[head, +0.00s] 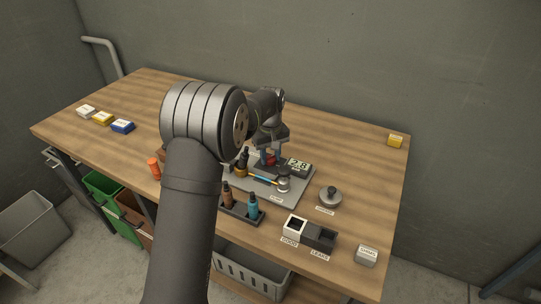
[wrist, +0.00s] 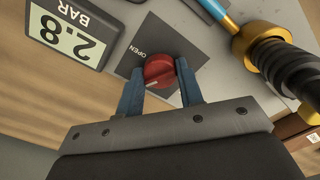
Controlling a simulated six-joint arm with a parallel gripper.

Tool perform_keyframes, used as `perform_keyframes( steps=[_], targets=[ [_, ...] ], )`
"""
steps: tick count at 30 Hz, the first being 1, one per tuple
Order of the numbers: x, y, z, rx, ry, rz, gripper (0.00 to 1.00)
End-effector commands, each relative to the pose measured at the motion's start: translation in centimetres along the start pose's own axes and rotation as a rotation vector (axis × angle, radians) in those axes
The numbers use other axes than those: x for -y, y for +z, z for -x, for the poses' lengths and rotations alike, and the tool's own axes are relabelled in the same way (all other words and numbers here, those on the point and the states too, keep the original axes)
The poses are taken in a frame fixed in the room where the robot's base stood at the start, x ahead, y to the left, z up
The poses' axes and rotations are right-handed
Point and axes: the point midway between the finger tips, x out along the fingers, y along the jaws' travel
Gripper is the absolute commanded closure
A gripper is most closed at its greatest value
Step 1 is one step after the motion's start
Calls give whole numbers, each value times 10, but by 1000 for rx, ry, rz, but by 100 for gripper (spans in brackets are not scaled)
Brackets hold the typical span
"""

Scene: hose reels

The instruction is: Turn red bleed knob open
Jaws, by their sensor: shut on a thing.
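The red bleed knob (wrist: 159,71) sits on a dark square plate with the word OPEN printed beside it in the wrist view. A pale line marks the knob. My gripper (wrist: 159,82) is shut on the knob, with a blue finger on each side of it. In the head view my gripper (head: 270,155) comes down over the grey test board (head: 300,187), and the red knob shows only in part between its fingers. The gauge (wrist: 72,33) beside the knob reads 2.8 BAR.
A bottle holder (head: 240,212), a round weight (head: 330,196) and black and white bins (head: 318,236) stand near the board. The table's far right is mostly clear.

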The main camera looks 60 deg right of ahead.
Motion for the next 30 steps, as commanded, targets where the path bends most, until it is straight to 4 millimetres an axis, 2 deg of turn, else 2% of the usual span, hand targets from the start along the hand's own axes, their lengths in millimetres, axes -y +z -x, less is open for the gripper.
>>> perform_keyframes(
  steps=[21,30],
  targets=[
    [1,0,0,1,0,-678,89],
    [1,0,0,1,0,-916,89]
  ],
)
